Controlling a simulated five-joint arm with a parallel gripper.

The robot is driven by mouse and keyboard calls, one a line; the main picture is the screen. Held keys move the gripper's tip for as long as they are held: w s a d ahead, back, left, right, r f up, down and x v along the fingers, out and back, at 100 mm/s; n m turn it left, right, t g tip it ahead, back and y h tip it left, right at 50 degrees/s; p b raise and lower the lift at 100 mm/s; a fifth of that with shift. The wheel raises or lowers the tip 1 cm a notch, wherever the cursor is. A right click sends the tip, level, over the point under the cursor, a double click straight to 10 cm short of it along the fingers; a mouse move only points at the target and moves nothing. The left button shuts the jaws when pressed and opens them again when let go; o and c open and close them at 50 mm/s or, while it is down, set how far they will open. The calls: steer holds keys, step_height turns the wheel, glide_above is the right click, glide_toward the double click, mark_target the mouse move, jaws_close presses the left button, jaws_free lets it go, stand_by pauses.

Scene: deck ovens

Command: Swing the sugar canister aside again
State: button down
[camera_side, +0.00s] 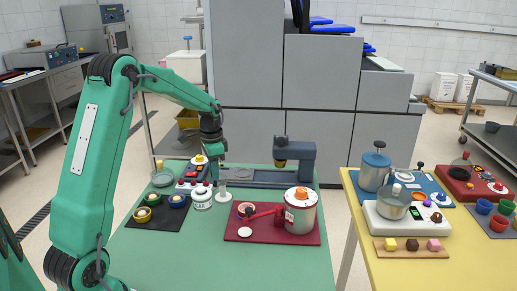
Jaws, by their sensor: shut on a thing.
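My gripper (215,182) points down at the canister's right upper side. It is shut, seemingly on the canister, but the jaws are small and the exact contact is hard to see.
A dark mat with several small bowls (158,212) lies left. A red board (242,236) with a large orange-lidded canister (301,211) and a red-handled part lies right. Behind are a button panel (186,184) and a dark grey machine (296,160). The front table is clear.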

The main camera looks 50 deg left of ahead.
steer(key=c, duration=1.3)
jaws_free()
steer(key=shift+o, duration=0.2)
steer(key=shift+r, duration=3.95)
